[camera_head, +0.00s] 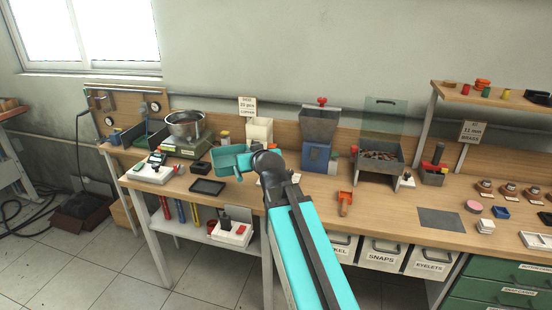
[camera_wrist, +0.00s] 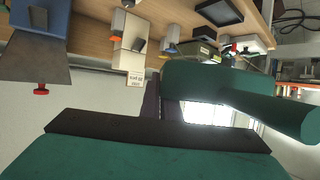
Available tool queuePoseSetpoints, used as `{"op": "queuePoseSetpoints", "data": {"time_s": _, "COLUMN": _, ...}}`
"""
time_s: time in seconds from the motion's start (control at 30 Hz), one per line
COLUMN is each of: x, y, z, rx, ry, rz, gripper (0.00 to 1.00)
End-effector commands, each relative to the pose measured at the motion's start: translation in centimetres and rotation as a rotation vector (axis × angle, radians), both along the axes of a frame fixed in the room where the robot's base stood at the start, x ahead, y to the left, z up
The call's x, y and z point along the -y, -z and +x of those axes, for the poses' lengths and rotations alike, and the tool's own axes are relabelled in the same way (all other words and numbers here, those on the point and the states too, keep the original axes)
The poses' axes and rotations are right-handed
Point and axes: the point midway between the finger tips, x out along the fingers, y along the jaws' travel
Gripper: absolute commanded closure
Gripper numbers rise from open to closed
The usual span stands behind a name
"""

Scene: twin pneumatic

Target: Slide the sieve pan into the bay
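A grey, square-sided pan (camera_head: 400,160) holds many small copper-coloured pieces, right of the middle of the bench; it looks like the sieve pan. It sits over a grey stand with a dark opening (camera_head: 377,180) below, possibly the bay; its inside cannot be made out. My gripper (camera_head: 231,157), with teal jaws, is above the bench well left of the pan. Its jaws also show in the wrist view (camera_wrist: 178,112), apart, with wall and window visible between them and nothing held. The pan is not recognisable in the wrist view.
A grey hopper (camera_head: 319,124) on a blue base stands between my gripper and the pan. An orange scoop (camera_head: 345,198) lies in front. A metal bowl (camera_head: 185,123) and a black tray (camera_head: 207,187) are at left. A dark mat (camera_head: 441,219) lies bare at right.

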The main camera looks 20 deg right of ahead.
Motion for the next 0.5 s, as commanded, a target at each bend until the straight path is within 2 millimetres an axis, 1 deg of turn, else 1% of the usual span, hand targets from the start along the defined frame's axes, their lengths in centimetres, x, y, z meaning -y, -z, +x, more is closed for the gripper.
{"op": "queuePoseSetpoints", "data": {"time_s": 0.03, "x": -1.7, "y": -0.5, "z": 0.1, "rx": 0.003, "ry": -0.014, "rz": 0.0, "gripper": 1.0}}
{"op": "queuePoseSetpoints", "data": {"time_s": 0.1, "x": -3.3, "y": -1.0, "z": 0.2, "rx": 0.003, "ry": -0.026, "rz": 0.001, "gripper": 1.0}}
{"op": "queuePoseSetpoints", "data": {"time_s": 0.2, "x": -5.0, "y": -1.5, "z": 0.2, "rx": 0.003, "ry": -0.037, "rz": 0.001, "gripper": 1.0}}
{"op": "queuePoseSetpoints", "data": {"time_s": 0.33, "x": -6.2, "y": -1.8, "z": 0.1, "rx": 0.002, "ry": -0.046, "rz": 0.001, "gripper": 1.0}}
{"op": "queuePoseSetpoints", "data": {"time_s": 0.5, "x": -6.5, "y": -1.8, "z": 0.1, "rx": 0.001, "ry": -0.048, "rz": 0.001, "gripper": 1.0}}
